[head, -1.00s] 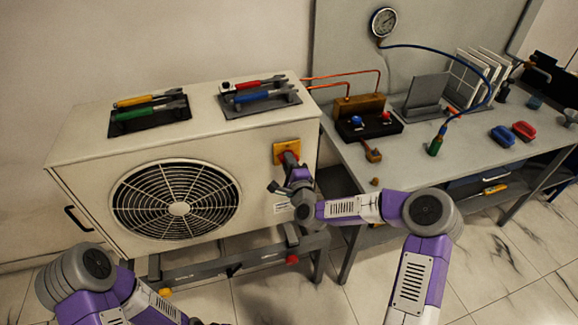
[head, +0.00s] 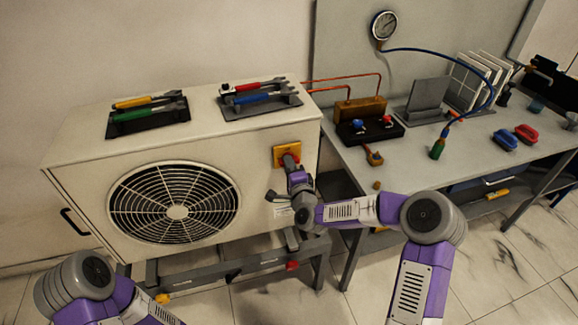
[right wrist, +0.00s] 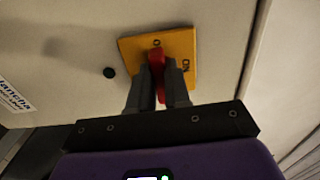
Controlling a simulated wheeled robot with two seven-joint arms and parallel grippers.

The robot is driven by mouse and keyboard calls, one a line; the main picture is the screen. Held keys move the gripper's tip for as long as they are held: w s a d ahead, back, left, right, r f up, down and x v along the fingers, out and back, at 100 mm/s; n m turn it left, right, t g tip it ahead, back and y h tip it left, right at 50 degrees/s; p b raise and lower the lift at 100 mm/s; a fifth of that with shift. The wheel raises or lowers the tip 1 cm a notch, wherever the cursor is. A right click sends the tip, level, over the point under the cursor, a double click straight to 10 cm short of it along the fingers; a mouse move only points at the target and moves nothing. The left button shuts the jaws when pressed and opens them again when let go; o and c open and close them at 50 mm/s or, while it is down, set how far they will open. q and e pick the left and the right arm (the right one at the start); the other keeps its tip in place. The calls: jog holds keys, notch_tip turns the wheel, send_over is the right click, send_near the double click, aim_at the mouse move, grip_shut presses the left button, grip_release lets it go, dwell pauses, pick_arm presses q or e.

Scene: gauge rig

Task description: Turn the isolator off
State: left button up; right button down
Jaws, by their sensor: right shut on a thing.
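The isolator is a yellow square plate (head: 279,156) on the right part of the front of the white fan unit. Its red knob (right wrist: 157,58) shows in the right wrist view, standing between my right fingers. My right gripper (head: 291,161) is shut on this knob, and its fingers hide part of the knob and plate. In the right wrist view the plate (right wrist: 132,48) carries dark lettering near its top and right edges. The knob's visible end points to the lettering at the top edge. My left arm shows at the lower left, but its gripper is out of view.
The fan unit (head: 85,160) has a round grille (head: 176,211) left of the isolator. Tools lie on two dark trays (head: 262,108) on its top. A workbench (head: 400,170) with a gauge (head: 383,25) and hose stands close on the right.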

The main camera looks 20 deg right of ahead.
jog(key=c, duration=1.1)
grip_release()
jog(key=shift+s+d+p, duration=0.15)
jog(key=shift+s+p, duration=0.25)
jog(key=shift+s, duration=3.4)
jog(key=s+a+f+n+g+y, duration=0.1)
jog(key=s+a+f+n+g, duration=0.2)
jog(key=f, duration=0.4)
jog(key=s+a+f+n+g+y, duration=0.1)
jog(key=s+a+f+n+g, duration=0.2)
jog(key=f, duration=0.4)
jog(key=s+a+f+n+g+y, duration=0.1)
jog(key=s+f+n+g, duration=0.15)
jog(key=s+f, duration=0.35)
jog(key=s+f+n+g, duration=0.2)
jog(key=s+f+g, duration=0.1)
jog(key=s, duration=0.3)
jog(key=s+f+n+g, duration=0.2)
jog(key=s+f+g, duration=0.1)
jog(key=s, duration=0.3)
jog(key=s+a+f+n+g+p, duration=0.1)
jog(key=s+f+n+g, duration=0.1)
jog(key=s+f, duration=0.3)
jog(key=shift+s+a+g+y, duration=0.1)
jog(key=shift+s+g+y, duration=0.2)
jog(key=shift+s+g, duration=0.3)
